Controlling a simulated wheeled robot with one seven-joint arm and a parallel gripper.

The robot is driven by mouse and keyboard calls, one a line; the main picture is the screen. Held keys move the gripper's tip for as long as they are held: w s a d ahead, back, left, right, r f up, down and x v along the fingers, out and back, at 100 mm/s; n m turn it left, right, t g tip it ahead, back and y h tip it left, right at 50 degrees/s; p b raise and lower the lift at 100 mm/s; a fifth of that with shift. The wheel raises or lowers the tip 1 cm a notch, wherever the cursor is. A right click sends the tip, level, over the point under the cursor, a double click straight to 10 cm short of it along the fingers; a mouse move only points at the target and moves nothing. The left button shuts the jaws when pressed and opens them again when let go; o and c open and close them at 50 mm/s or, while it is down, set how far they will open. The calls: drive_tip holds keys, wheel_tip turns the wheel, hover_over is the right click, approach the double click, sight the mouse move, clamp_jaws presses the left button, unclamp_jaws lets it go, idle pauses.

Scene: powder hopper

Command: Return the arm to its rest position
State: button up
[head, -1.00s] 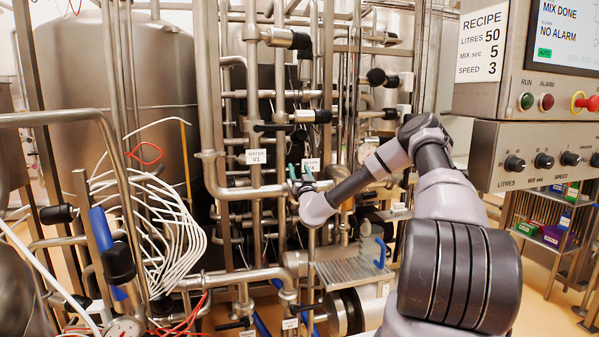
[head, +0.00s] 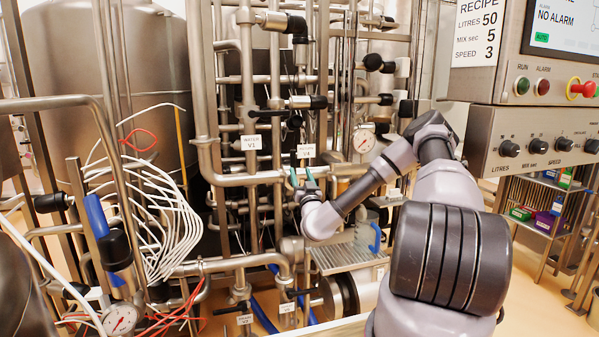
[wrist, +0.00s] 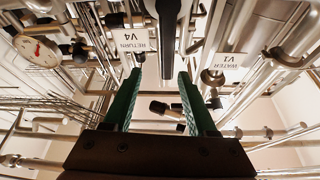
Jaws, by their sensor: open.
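My gripper (head: 302,178) is raised in front of the pipework, at the middle of the head view. Its two green fingers point up, apart and empty. In the wrist view my gripper (wrist: 158,95) shows the fingers wide open with nothing between them. The label "RETURN V4" (wrist: 133,42) and the label "WATER V1" (wrist: 232,45) appear upside down beyond the fingertips. In the head view the V1 label (head: 251,142) is left of my gripper, and the V4 label (head: 306,151) is just above it.
The control panel (head: 540,140) stands at the right, its screen showing "NO ALARM". A grate shelf (head: 345,257) with a blue-handled jug (head: 376,238) is below my forearm. Pipes and valves crowd the back. A tank (head: 110,90) and white hoses (head: 165,225) are at the left.

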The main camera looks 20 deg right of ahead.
idle(0.4)
drive_tip(key=s+a+r+n+g+y, duration=0.4)
drive_tip(key=a+r+n+y, duration=0.25)
drive_tip(key=n+y, duration=0.45)
drive_tip(key=s+a+r+n+g+y, duration=0.35)
drive_tip(key=a+r+n+y, duration=0.4)
drive_tip(key=n, duration=0.55)
drive_tip(key=s+a+n+g+h, duration=0.1)
drive_tip(key=s+a+n+g, duration=0.3)
drive_tip(key=s+n+g, duration=0.7)
drive_tip(key=s+a+n+g+h, duration=0.1)
drive_tip(key=s+a+n+g, duration=0.35)
drive_tip(key=s+n, duration=0.65)
drive_tip(key=s+d+r+n+t+h, duration=0.4)
drive_tip(key=d+n+h, duration=0.2)
drive_tip(key=d+n, duration=0.4)
drive_tip(key=s+d+r+n+t+h, duration=0.3)
drive_tip(key=d+n+h, duration=0.4)
drive_tip(key=d+n, duration=0.3)
drive_tip(key=s+r+n, duration=0.1)
drive_tip(key=r+n, duration=0.1)
drive_tip(key=n, duration=0.1)
drive_tip(key=shift+s+n+t, duration=0.35)
drive_tip(key=shift+n+t, duration=0.05)
